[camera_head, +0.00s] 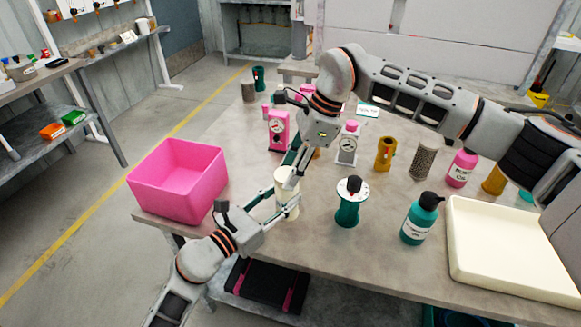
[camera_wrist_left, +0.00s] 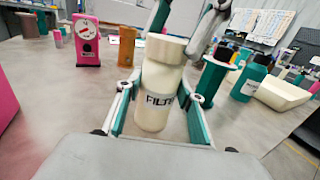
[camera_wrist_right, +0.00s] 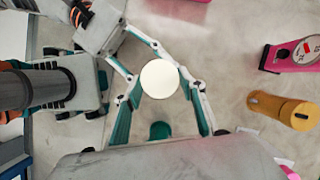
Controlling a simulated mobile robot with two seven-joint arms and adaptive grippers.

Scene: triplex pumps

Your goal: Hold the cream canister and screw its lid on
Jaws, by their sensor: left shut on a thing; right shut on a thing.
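The cream canister (camera_wrist_left: 155,95) stands upright on the grey table with a label on its side; it also shows in the head view (camera_head: 288,208). My left gripper (camera_wrist_left: 155,128) is shut around the canister's body. The round cream lid (camera_wrist_left: 166,48) sits on the canister's top; from above it shows in the right wrist view (camera_wrist_right: 159,79). My right gripper (camera_wrist_right: 160,92) points down from above and is shut on the lid. Whether the lid is fully seated cannot be told.
A pink bin (camera_head: 180,178) stands at the left table edge. A teal spool-like pump part (camera_head: 348,205), a teal bottle (camera_head: 420,218) and a cream tray (camera_head: 510,245) stand to the right. A pink gauge unit (camera_head: 277,130) and an ochre cylinder (camera_head: 384,153) stand behind.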

